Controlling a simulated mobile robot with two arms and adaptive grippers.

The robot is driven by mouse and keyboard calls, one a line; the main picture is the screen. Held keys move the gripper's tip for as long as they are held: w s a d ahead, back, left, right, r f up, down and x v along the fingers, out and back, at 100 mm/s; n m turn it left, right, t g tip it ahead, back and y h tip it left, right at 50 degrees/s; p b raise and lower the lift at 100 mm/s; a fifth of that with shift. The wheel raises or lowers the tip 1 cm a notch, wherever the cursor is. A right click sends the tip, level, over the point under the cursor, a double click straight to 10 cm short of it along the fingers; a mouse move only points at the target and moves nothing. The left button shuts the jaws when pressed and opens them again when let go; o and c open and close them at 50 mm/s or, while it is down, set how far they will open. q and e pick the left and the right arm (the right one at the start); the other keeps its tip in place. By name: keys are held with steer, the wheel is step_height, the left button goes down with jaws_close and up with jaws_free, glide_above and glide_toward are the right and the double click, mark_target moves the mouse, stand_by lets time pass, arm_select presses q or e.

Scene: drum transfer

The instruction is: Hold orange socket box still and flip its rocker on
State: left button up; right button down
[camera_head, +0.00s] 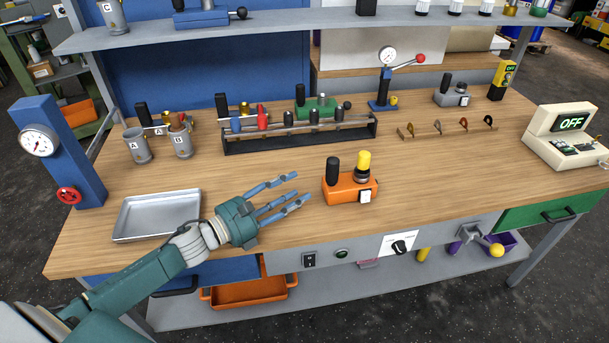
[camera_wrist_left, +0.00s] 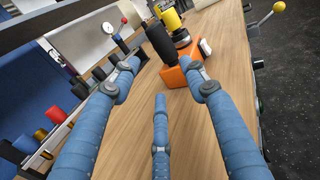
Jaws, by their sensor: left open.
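The orange socket box (camera_head: 349,189) stands on the wooden bench near its front middle. A black cylinder (camera_head: 333,170) and a yellow-topped part (camera_head: 363,163) rise from its top, and a white rocker (camera_head: 365,196) is on its front right. I cannot tell the rocker's position. My left gripper (camera_head: 286,194) is open and empty, left of the box, its fingers pointing toward it. In the left wrist view the box (camera_wrist_left: 180,74) lies ahead, beyond the spread fingers, partly hidden by the right-hand finger. My right gripper is not in view.
A metal tray (camera_head: 158,216) lies left of my left arm. A black rack (camera_head: 300,137) with several tools stands behind. A white device (camera_head: 566,137) reading OFF is at the right. Bare bench (camera_head: 440,180) lies right of the box.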

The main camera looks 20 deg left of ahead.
mark_target(337, 188)
arm_select(q)
steer(key=shift+w+d+r, duration=0.1)
steer(key=shift+r, duration=0.05)
steer(key=shift+w+d+r+p, duration=0.3)
steer(key=shift+w+d+r, duration=0.15)
steer(key=shift+w+d, duration=0.1)
steer(key=x, duration=0.3)
steer(key=shift+p, duration=0.3)
steer(key=x, duration=0.3)
steer(key=shift+f, duration=0.2)
steer(key=shift+p+x, duration=0.4)
steer(key=shift+x, duration=0.6)
steer(key=shift+w+f, duration=0.1)
steer(key=shift+f, duration=0.1)
steer(key=shift+c, duration=0.5)
steer(key=c, duration=0.8)
jaws_close()
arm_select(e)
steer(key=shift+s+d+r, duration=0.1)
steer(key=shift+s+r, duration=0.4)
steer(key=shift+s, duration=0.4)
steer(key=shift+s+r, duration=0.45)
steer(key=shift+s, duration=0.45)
